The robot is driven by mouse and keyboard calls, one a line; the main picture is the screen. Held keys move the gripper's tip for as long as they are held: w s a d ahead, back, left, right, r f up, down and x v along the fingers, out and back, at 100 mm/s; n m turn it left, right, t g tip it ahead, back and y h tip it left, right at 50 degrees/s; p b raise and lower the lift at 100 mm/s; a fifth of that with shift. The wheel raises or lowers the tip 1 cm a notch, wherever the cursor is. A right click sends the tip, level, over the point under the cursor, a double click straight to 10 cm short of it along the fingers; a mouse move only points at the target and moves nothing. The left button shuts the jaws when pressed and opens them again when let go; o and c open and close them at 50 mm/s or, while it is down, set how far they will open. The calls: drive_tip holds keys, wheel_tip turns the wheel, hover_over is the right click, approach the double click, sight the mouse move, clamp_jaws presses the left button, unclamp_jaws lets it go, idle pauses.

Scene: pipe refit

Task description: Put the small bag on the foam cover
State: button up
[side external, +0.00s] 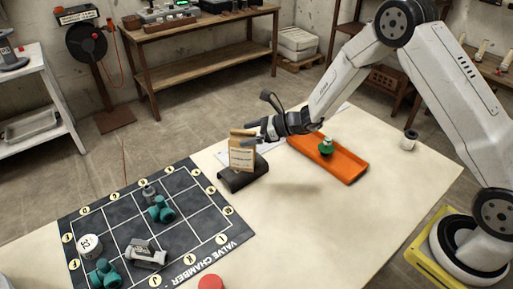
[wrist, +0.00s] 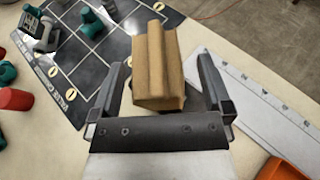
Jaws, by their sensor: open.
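The small bag (side external: 242,154) is a tan paper bag, upright, with its lower end at the dark, rounded foam cover (side external: 236,182). It appears to rest on the cover, though the exact contact is hard to see. My gripper (side external: 258,136) is open beside the bag's upper part. In the wrist view the bag (wrist: 158,70) lies between the two spread fingers of my gripper (wrist: 163,78), with gaps on both sides. The bag hides most of the cover there.
An orange tray (side external: 338,168) with a green-topped part (side external: 326,146) is right of the cover. A black valve chamber mat (side external: 190,231) with several teal and grey fittings is at left. A red cap (side external: 211,282) is at the front. The table's right front is clear.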

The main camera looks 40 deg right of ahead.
drive_tip(key=v, duration=0.9)
drive_tip(key=shift+s+d, duration=0.15)
drive_tip(key=s+a+n+g+h, duration=0.2)
drive_tip(key=s+a+n+g, duration=0.2)
drive_tip(key=s+n+g, duration=0.55)
drive_tip(key=s+d+r+n+t+h, duration=0.1)
drive_tip(key=s+d+n+h, duration=0.1)
drive_tip(key=s+n, duration=0.3)
drive_tip(key=s+d+r+n+t+h, duration=0.1)
drive_tip(key=s+d+n+h, duration=0.2)
drive_tip(key=n, duration=0.9)
drive_tip(key=s+h, duration=0.2)
drive_tip(key=s, duration=0.1)
drive_tip(key=shift+s+r+t, duration=0.15)
drive_tip(key=shift+s+t, duration=0.05)
drive_tip(key=shift+t, duration=0.15)
drive_tip(key=shift+d+n, duration=0.1)
drive_tip(key=shift+n, duration=0.15)
